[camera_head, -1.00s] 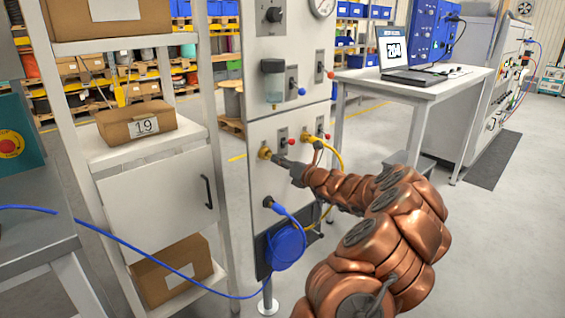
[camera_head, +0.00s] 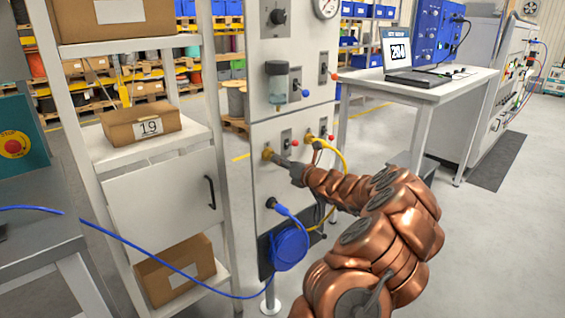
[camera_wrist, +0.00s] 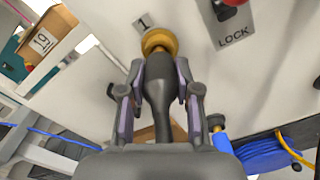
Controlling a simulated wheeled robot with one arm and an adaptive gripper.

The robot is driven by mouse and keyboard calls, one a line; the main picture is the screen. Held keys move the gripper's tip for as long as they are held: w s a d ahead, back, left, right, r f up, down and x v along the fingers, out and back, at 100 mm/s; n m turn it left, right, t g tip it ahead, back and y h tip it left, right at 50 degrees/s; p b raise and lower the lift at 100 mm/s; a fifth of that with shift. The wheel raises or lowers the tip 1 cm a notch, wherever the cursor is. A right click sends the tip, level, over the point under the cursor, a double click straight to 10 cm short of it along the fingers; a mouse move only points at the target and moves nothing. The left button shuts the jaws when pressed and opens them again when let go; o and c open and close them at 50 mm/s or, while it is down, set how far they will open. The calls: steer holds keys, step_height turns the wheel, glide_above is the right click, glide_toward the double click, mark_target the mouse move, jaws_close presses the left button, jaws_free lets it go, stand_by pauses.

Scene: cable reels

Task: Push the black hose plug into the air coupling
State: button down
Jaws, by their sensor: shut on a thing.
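The black hose plug (camera_wrist: 157,95) is between the two fingers of my gripper (camera_wrist: 158,88), which is shut on it. The plug points at the brass air coupling (camera_wrist: 157,41) marked 1 on the white panel. In the wrist view the plug's front end meets the coupling's lower edge; how deep it sits inside cannot be told. In the head view my gripper (camera_head: 287,164) is at the panel in front of the left coupling (camera_head: 267,153), and my fingers hide most of the plug.
A second brass coupling (camera_head: 309,138) with a yellow hose is to the right. A LOCK label and red knob (camera_wrist: 231,3) are close by. A blue hose reel (camera_head: 288,247) hangs below. A shelf with boxes (camera_head: 140,121) stands left. Open floor lies to the right.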

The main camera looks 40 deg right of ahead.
steer(key=shift+w, duration=0.15)
steer(key=c, duration=0.7)
jaws_free()
steer(key=shift+c, duration=0.2)
steer(key=s, duration=1.2)
steer(key=shift+a, duration=0.15)
steer(key=shift+a, duration=0.1)
